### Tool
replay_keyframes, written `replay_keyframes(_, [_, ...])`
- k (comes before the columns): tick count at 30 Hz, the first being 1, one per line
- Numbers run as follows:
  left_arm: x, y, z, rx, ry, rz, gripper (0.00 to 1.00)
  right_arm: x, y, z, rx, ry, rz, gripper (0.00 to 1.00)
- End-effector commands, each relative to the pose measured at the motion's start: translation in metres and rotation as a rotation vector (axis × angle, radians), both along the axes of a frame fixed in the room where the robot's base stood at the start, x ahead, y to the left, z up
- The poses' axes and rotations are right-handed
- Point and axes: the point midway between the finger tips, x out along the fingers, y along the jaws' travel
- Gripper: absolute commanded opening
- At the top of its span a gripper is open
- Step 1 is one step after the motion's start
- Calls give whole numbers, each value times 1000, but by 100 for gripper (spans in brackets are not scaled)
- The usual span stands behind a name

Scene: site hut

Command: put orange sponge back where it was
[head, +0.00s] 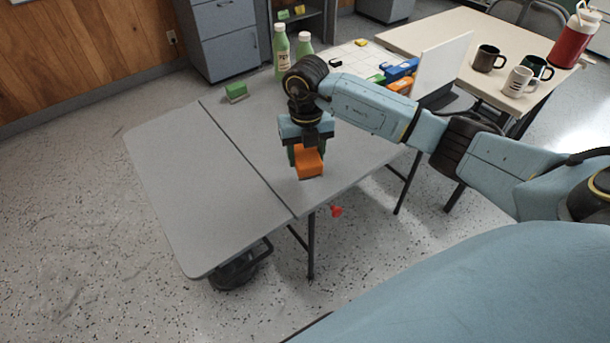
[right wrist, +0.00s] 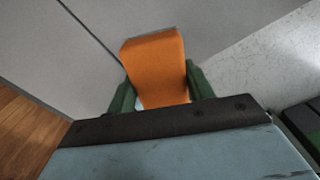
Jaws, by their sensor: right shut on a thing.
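The orange sponge (head: 308,163) is between the fingers of my right gripper (head: 305,152), low over the near right part of the grey folding table (head: 190,190). In the right wrist view the orange sponge (right wrist: 157,70) stands between the two green fingers of my right gripper (right wrist: 160,92), which are shut on its sides. I cannot tell whether its underside touches the tabletop. My left gripper is not in view.
A green sponge (head: 236,91) lies near the table's back edge. Two bottles (head: 281,48) stand at the far side. A second table (head: 440,35) holds several mugs (head: 488,58) and a red jug (head: 573,38). The table's left half is clear.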

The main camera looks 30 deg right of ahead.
Motion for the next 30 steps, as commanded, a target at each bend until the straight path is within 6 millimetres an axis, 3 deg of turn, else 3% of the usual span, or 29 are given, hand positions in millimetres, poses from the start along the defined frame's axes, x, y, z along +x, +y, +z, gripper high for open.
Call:
replay_keyframes(1, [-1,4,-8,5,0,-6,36,0,1,-16,1,2,0,31])
replay_keyframes(11, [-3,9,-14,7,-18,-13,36,-1,1,-60,2,2,3,31])
replay_keyframes(12, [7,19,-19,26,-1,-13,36,0,1,-67,1,2,2,31])
replay_keyframes(14, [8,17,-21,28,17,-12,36,0,1,-75,0,1,2,31])
replay_keyframes(25, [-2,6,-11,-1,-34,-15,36,0,1,-79,1,-1,4,31])
replay_keyframes(26, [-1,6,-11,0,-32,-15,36,0,1,-79,0,-1,4,53])
replay_keyframes(30, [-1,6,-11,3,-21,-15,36,0,1,-79,0,-1,4,72])
